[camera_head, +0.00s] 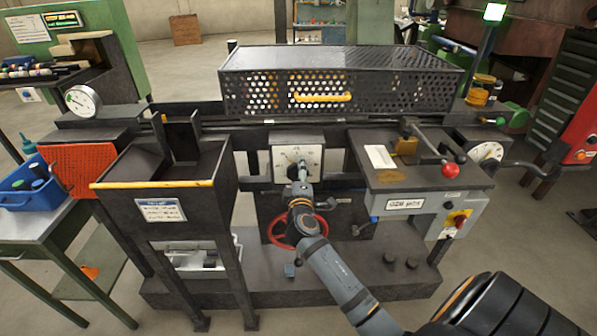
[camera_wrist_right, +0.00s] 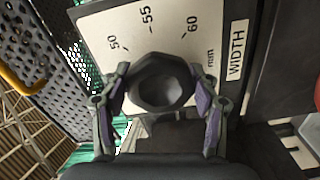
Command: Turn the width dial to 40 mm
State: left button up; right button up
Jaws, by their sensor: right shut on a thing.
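The width dial is a pale plate (camera_head: 283,155) on the front of the machine, below the mesh guard. In the right wrist view its plate (camera_wrist_right: 104,30) shows the marks 50, 55 and 60, "mm" and a WIDTH label (camera_wrist_right: 236,50). Its dark faceted knob (camera_wrist_right: 161,86) sits between the two fingers of my right gripper (camera_wrist_right: 160,102). The right gripper (camera_head: 302,174) is shut on the knob from the front. The 40 mark and the knob's pointer cannot be made out, so the setting cannot be read. My left gripper is not in view.
A black mesh guard (camera_head: 340,85) with a yellow handle is above the dial. A red handwheel (camera_head: 283,233) lies below, close to my arm. A panel with a red ball lever (camera_head: 450,170) stands to the right, a black hopper (camera_head: 165,165) to the left.

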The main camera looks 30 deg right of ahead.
dwell(0.4)
jog(key=o, duration=1.2)
jog(key=shift+c, duration=0.2)
jog(key=shift+s+a, duration=0.1)
jog(key=v, duration=1.1)
jog(key=shift+s+a, duration=0.25)
jog(key=shift+s, duration=0.05)
